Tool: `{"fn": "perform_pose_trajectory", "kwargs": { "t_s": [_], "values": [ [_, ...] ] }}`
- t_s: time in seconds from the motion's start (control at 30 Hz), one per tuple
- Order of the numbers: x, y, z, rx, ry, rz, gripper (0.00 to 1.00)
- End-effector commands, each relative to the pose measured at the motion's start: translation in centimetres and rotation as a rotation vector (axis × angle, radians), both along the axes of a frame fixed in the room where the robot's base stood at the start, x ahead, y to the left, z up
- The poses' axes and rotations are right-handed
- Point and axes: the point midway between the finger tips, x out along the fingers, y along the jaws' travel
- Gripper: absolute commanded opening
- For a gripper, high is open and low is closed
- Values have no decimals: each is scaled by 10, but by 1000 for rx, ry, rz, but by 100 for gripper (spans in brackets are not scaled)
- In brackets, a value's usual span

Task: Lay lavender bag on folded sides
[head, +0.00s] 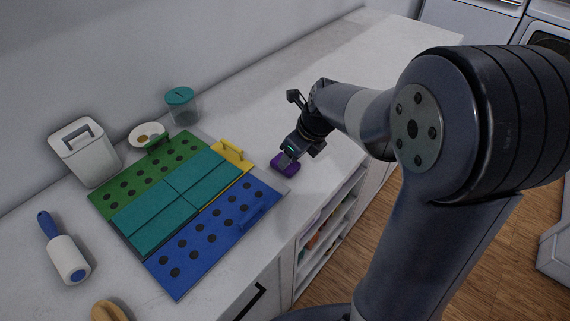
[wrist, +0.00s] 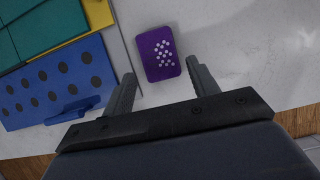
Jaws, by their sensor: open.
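The lavender bag (head: 285,164) is a small purple block lying on the white countertop, just right of the folding board. In the wrist view the bag (wrist: 160,53) shows white dots on top and lies ahead of and between my finger lines. My gripper (head: 290,158) is over the bag, pointing down; in the wrist view my gripper (wrist: 160,88) is open, with a finger to each side and nothing held. The folding board has a green panel (head: 120,192) and a blue panel (head: 215,240) with dark holes, and teal panels (head: 165,210) lying flat between them.
A yellow panel with a handle (head: 232,155) is at the board's right end. The countertop behind my gripper is clear. The counter's front edge is close.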

Motion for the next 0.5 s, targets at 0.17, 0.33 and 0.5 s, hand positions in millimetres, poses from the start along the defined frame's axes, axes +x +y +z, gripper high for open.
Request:
{"fn": "perform_pose_trajectory", "kwargs": {
  "t_s": [0.17, 0.33, 0.5],
  "values": [
    [7, 10, -23, -1, 5, 1, 56],
    [12, 14, -39, -1, 3, 2, 56],
    [13, 15, -40, 0, 0, 1, 56]
  ]
}}
